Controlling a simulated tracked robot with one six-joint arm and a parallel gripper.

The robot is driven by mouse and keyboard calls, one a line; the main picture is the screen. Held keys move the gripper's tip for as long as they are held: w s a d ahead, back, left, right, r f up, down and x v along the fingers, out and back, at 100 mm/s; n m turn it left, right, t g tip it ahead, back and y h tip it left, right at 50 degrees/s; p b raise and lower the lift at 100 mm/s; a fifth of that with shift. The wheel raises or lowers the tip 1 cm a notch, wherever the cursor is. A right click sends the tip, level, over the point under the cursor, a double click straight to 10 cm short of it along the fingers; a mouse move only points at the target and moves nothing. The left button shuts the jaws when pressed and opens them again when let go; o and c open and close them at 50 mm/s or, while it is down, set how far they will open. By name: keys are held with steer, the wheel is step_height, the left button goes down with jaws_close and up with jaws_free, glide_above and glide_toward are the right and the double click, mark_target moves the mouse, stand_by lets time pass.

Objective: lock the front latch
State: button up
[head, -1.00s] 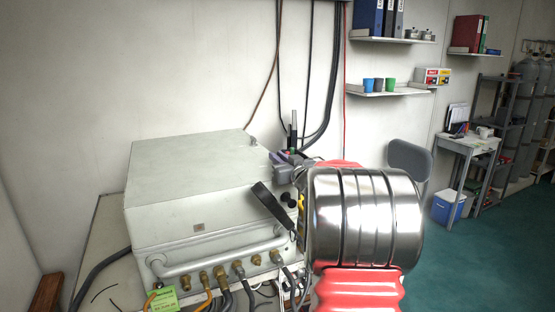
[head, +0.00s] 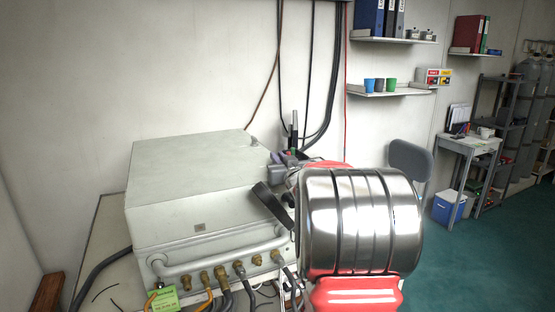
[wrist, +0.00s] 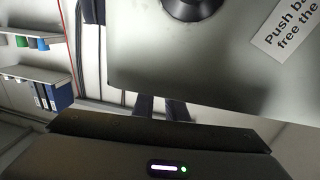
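The pale grey air panel case (head: 190,190) sits on a bench at the left in the head view. Its side, with a round black knob (wrist: 192,5) and a label (wrist: 290,38) reading "Push ba… free the…", fills the upper right of the wrist view. I cannot make out the front latch in either view. My gripper shows as two dark fingers (wrist: 162,108) at the case's edge in the wrist view, with a narrow gap between them. Their tips are hidden at that edge, so I cannot tell whether they hold anything. My arm blocks the case's right side in the head view.
Hoses and brass fittings (head: 221,273) line the case's lower front below a pipe rail (head: 215,257). A green tag (head: 163,300) hangs there. Cables run up the wall behind. Shelves (head: 390,92) and a grey chair (head: 410,160) stand beyond my arm. Open floor lies right.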

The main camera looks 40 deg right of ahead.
steer(key=o, duration=0.3)
steer(key=shift+o, duration=0.2)
steer(key=shift+s, duration=0.1)
steer(key=v, duration=1.3)
steer(key=shift+s, duration=0.3)
steer(key=shift+a+f, duration=0.1)
steer(key=shift+a, duration=0.05)
